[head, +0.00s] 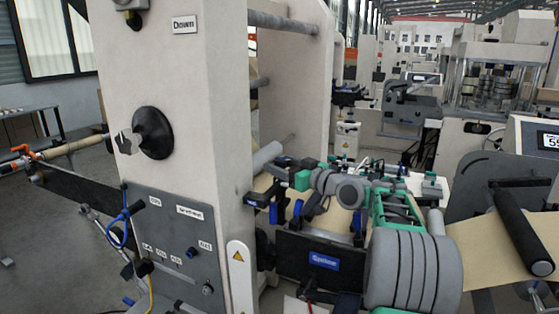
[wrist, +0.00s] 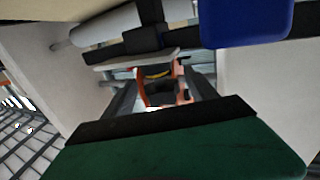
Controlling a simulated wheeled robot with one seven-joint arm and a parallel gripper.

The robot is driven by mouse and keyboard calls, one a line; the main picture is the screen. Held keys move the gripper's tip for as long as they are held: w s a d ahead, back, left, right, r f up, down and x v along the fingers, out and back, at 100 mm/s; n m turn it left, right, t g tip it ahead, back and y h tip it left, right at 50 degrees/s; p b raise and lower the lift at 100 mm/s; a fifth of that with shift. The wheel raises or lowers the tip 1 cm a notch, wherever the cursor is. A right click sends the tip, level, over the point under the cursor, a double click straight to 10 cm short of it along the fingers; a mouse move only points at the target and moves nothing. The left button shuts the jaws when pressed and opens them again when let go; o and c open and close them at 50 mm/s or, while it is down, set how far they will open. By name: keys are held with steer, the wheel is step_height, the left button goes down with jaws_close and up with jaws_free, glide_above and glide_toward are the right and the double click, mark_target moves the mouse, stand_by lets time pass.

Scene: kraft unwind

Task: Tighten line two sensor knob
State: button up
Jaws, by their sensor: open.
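Several small blue knobs show in the head view. In the wrist view a large blue block (wrist: 246,20) is at the top right, close to the camera. My gripper (wrist: 160,92) seems to show as dark fingers around an orange and black part. It is open, and I see nothing held.
The white machine frame (head: 180,80) with a black handwheel (head: 153,133) stands at the left. Grey rollers (head: 415,270) and a black plate (head: 300,258) crowd the lower middle. Brown paper (head: 490,250) runs at the right. Bare floor shows at the far left.

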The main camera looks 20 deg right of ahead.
steer(key=shift+w+a, duration=0.2)
steer(key=shift+w, duration=0.1)
steer(key=shift+c, duration=0.4)
steer(key=c, duration=1.3)
steer(key=shift+d+r+n+g+y, duration=0.15)
steer(key=shift+n+g+y, duration=0.15)
steer(key=shift+n+y, duration=0.3)
steer(key=shift+s+g+y, duration=0.1)
steer(key=shift+g+y, duration=0.2)
steer(key=shift+y, duration=0.2)
steer(key=shift+a, duration=0.2)
steer(key=o, duration=1.4)
